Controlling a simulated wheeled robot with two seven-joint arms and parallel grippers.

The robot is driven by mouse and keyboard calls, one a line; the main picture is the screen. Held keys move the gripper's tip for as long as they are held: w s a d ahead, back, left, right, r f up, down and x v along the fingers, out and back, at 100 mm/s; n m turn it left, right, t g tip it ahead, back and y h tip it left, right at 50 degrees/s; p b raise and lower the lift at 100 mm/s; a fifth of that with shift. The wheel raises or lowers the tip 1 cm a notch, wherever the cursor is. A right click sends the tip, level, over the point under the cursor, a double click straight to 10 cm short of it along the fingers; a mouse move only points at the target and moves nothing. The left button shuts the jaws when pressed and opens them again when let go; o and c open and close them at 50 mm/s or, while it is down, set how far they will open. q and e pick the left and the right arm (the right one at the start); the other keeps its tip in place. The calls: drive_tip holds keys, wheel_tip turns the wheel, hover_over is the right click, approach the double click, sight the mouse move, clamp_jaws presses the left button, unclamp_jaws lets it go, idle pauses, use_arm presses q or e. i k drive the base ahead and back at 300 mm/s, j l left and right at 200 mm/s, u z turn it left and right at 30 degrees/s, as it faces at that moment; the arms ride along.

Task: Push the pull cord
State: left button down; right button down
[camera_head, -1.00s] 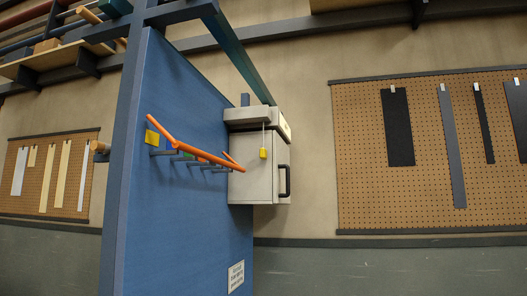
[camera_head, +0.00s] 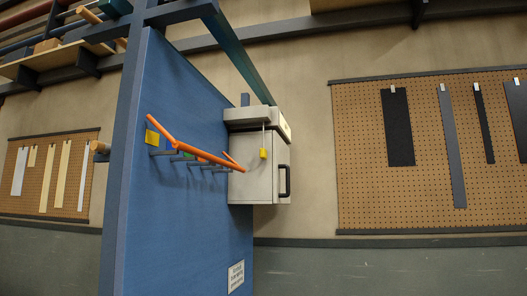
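The pull cord (camera_head: 264,137) is a thin pale line with a yellow handle (camera_head: 263,154) at its lower end. It hangs down in front of a light grey cabinet (camera_head: 255,185) that has a black door handle (camera_head: 286,181). The cord comes from the grey housing (camera_head: 250,114) at the cabinet's top. Neither of my grippers shows in the head view, so I cannot see their state or how far they are from the cord.
A blue panel (camera_head: 180,215) stands left of the cabinet, with orange hangers (camera_head: 195,153) and pegs sticking out from it. A teal beam (camera_head: 238,55) runs above. A pegboard with dark strips (camera_head: 430,200) is on the right wall. Space right of the cabinet looks clear.

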sight(262, 152)
drive_tip(key=u, duration=0.35)
drive_tip(key=i+l+u, duration=0.5)
drive_tip(key=l, duration=0.2)
drive_tip(key=i+l+u, duration=0.25)
drive_tip(key=l, duration=0.2)
drive_tip(key=i+l, duration=0.15)
drive_tip(key=l, duration=0.25)
drive_tip(key=i+l, duration=0.15)
drive_tip(key=l, duration=0.3)
drive_tip(key=i+l+u, duration=0.1)
drive_tip(key=l, duration=0.3)
drive_tip(key=i+l, duration=0.2)
drive_tip(key=l, duration=0.25)
drive_tip(key=i+l, duration=0.1)
drive_tip(key=l, duration=0.3)
